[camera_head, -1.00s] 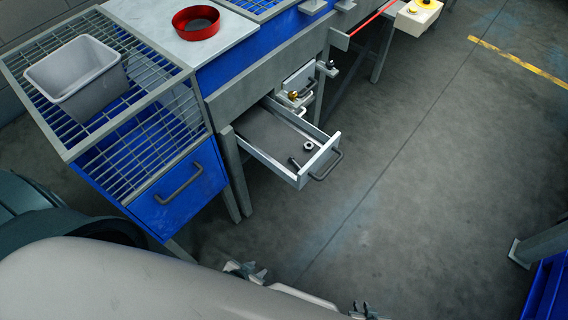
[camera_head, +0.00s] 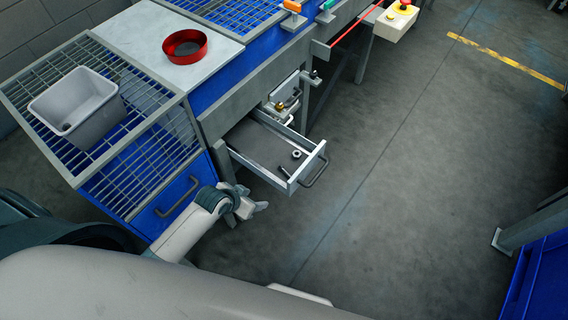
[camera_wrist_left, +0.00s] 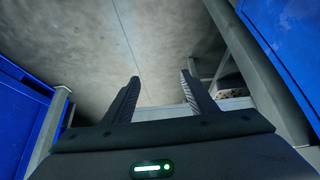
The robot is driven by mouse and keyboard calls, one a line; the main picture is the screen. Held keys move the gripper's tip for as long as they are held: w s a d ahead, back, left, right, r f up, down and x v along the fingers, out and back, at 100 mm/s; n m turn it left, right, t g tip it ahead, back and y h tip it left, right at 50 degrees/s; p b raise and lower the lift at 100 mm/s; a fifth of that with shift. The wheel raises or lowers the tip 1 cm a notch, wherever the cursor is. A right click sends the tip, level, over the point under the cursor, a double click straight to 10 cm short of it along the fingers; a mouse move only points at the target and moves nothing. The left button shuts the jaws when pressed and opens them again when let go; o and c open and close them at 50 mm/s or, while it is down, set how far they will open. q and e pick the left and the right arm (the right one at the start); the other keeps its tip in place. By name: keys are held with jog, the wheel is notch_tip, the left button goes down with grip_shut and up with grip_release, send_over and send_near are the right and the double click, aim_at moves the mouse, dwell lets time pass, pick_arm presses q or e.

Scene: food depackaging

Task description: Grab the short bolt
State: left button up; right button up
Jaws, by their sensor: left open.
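A small dark bolt (camera_head: 284,171) lies on the floor of the open drawer (camera_head: 299,181), near its front. A grey nut (camera_head: 296,154) lies just beyond it. Whether this bolt is the short one I cannot tell. My left gripper (camera_head: 260,207) is open and empty, outside the drawer, in front of and below it in the picture. In the left wrist view its two fingers (camera_wrist_left: 160,82) stand apart with grey floor between them. The bolt cannot be made out there. My right gripper is not in view.
A grey bin (camera_head: 80,104) with a small dark item inside stands on a wire rack (camera_head: 146,98). A red ring-shaped container (camera_head: 186,46) stands on the worktop. Blue cabinets and table legs flank the drawer.

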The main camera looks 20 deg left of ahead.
pick_arm(q)
notch_tip(320, 180, up, 18)
jog(key=w+d+m+h+p, duration=0.1)
jog(key=m+p, duration=0.1)
jog(key=p, duration=0.1)
jog(key=shift+w+r+m, duration=0.15)
jog(key=shift+w+m, duration=0.15)
jog(key=shift+w, duration=0.1)
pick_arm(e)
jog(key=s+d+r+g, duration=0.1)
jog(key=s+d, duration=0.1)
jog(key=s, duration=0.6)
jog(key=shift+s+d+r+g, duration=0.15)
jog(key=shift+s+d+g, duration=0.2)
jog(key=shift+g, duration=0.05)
pick_arm(q)
jog(key=shift+w+d, duration=0.1)
jog(key=shift+d, duration=0.05)
jog(key=p, duration=0.2)
send_near(285, 171)
jog(key=shift+w+f, duration=0.15)
jog(key=shift+f, duration=0.35)
jog(key=shift+w+f, duration=0.15)
jog(key=shift+f, duration=0.4)
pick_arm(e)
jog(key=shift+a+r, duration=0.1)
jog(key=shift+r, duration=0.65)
pick_arm(q)
jog(key=shift+d, duration=0.1)
